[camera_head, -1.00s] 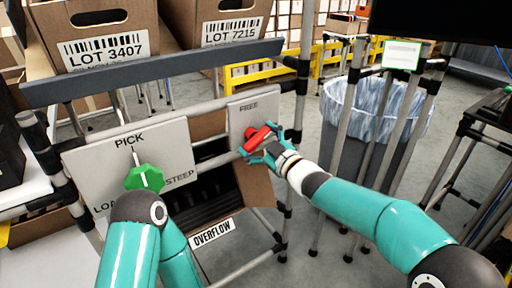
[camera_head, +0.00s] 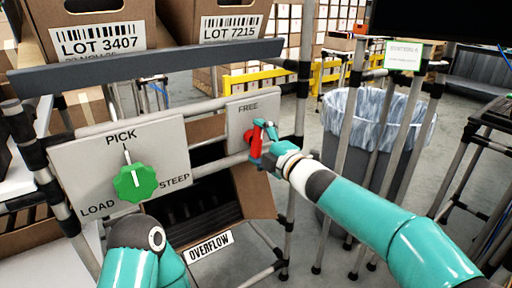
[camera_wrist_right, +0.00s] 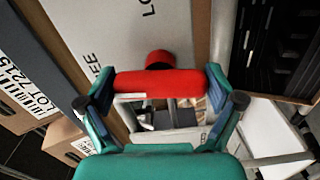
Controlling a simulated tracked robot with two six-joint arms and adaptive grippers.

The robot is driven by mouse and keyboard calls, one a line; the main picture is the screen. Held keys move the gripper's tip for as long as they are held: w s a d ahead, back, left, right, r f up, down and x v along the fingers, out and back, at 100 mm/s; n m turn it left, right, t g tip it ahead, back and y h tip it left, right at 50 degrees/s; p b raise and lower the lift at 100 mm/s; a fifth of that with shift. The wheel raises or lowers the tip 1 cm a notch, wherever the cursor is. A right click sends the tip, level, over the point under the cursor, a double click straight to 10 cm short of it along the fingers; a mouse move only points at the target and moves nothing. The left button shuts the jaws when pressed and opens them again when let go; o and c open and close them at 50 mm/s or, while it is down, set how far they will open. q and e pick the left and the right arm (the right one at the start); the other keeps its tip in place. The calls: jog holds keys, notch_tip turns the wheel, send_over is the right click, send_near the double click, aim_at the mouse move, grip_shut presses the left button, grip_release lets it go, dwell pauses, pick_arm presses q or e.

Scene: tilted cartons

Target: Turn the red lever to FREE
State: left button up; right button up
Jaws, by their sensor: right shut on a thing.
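The red lever (camera_head: 255,147) is on a grey plate (camera_head: 236,118) marked FREE at its top. Its bar now stands close to upright in the head view. My right gripper (camera_head: 264,142) is shut on the lever. In the right wrist view the red bar (camera_wrist_right: 160,83) lies across between the two teal fingers, with its round red hub (camera_wrist_right: 159,59) behind it. Part of the word FREE shows at the left there, and letters starting LO show at the top. My left arm shows at the bottom left of the head view; its gripper is not in view.
A green knob (camera_head: 135,182) sits on a panel (camera_head: 75,176) marked PICK, LOAD and STEEP, left of the lever. An open carton (camera_head: 258,192) is below, near an OVERFLOW sign (camera_head: 209,246). A lined bin (camera_head: 377,118) stands to the right behind metal posts.

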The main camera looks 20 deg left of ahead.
jog(key=shift+d+f+n+b, duration=0.1)
jog(key=shift+f+n+b, duration=0.3)
jog(key=shift+n, duration=0.4)
jog(key=o, duration=0.8)
jog(key=shift+r, duration=0.1)
jog(key=shift+s+d, duration=0.35)
jog(key=shift+d, duration=0.1)
jog(key=v, duration=1.1)
